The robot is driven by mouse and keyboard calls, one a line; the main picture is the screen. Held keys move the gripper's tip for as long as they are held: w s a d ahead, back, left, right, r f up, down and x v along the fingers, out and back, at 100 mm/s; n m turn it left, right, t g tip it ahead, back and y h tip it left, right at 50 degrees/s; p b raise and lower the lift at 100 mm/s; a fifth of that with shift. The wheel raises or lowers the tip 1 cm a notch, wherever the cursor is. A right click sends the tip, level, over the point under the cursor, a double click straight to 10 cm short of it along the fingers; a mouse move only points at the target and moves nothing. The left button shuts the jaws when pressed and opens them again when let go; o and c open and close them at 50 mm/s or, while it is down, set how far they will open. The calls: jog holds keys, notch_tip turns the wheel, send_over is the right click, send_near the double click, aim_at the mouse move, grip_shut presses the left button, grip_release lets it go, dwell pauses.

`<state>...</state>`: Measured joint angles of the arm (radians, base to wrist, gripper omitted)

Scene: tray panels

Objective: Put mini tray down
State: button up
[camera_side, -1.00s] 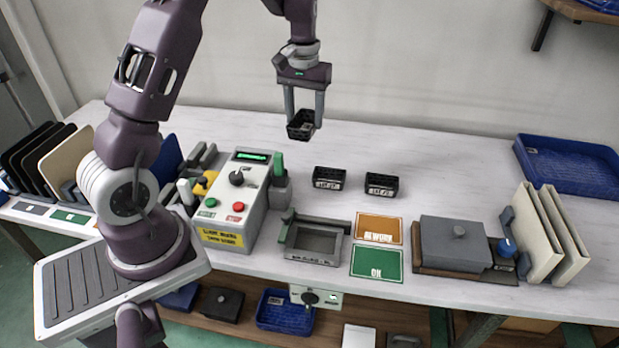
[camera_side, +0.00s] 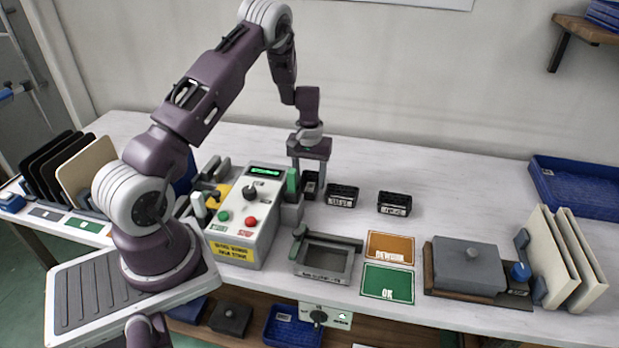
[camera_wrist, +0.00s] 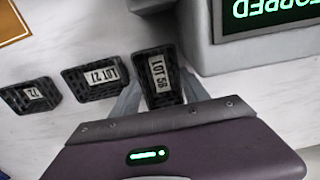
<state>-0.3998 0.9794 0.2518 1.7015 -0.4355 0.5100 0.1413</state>
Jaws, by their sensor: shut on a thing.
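A small black mini tray (camera_side: 311,187) is between the fingers of my gripper (camera_side: 308,182), which is shut on it.
Two more black mini trays, a middle one (camera_side: 342,196) and a right one (camera_side: 393,203), stand to its right. The control box (camera_side: 247,218) with a green-lit display is close on the left. An empty grey fixture (camera_side: 325,260) lies in front.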

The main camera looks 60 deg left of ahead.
jog(key=o, duration=1.2)
jog(key=shift+f, duration=0.1)
